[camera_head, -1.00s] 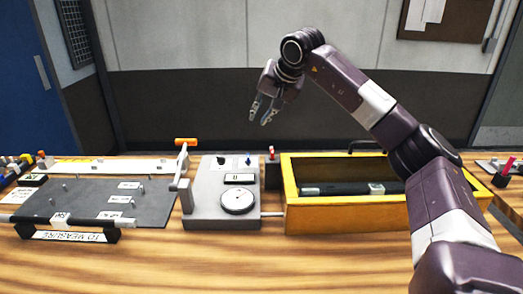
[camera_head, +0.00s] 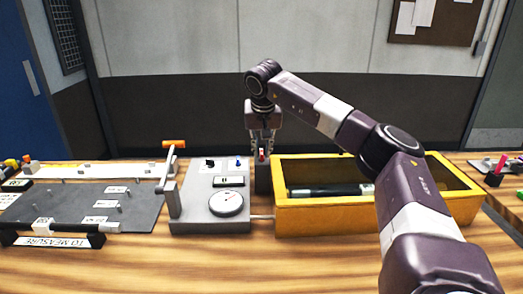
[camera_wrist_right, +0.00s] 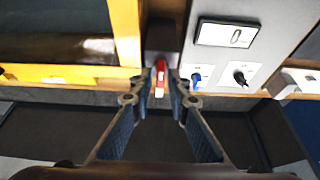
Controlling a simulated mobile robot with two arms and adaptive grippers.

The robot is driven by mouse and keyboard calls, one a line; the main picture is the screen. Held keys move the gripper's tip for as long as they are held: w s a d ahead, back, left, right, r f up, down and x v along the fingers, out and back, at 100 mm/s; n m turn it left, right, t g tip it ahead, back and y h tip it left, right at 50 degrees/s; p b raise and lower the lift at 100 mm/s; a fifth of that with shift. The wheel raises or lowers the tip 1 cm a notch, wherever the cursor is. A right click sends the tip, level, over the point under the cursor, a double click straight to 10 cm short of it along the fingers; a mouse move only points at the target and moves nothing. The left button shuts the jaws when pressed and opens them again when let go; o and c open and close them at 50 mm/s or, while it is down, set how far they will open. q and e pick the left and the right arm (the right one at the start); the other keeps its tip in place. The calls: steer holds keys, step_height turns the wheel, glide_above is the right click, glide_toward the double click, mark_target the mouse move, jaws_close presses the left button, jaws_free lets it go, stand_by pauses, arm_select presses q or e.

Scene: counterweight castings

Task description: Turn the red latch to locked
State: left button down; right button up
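The small red latch (camera_head: 261,156) stands on a dark block (camera_head: 262,180) between the grey gauge unit and the yellow tray. In the right wrist view the latch (camera_wrist_right: 160,72) is a red lever with a pale end. My right gripper (camera_head: 262,150) points down over the block, its two fingers on either side of the latch. In the right wrist view its fingertips (camera_wrist_right: 161,80) are apart, with the latch between them and a narrow gap on the right; contact on the left is unclear. My left gripper is not in view.
The grey gauge unit (camera_head: 205,212) with a round dial (camera_head: 226,203) and an orange-handled lever (camera_head: 174,144) is just left. The yellow tray (camera_head: 370,219) holding a dark bar is right. A dark mat (camera_head: 70,208) lies further left. The front table strip is clear.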

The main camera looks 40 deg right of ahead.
steer(key=shift+f, duration=0.15)
steer(key=shift+c, duration=0.3)
jaws_close()
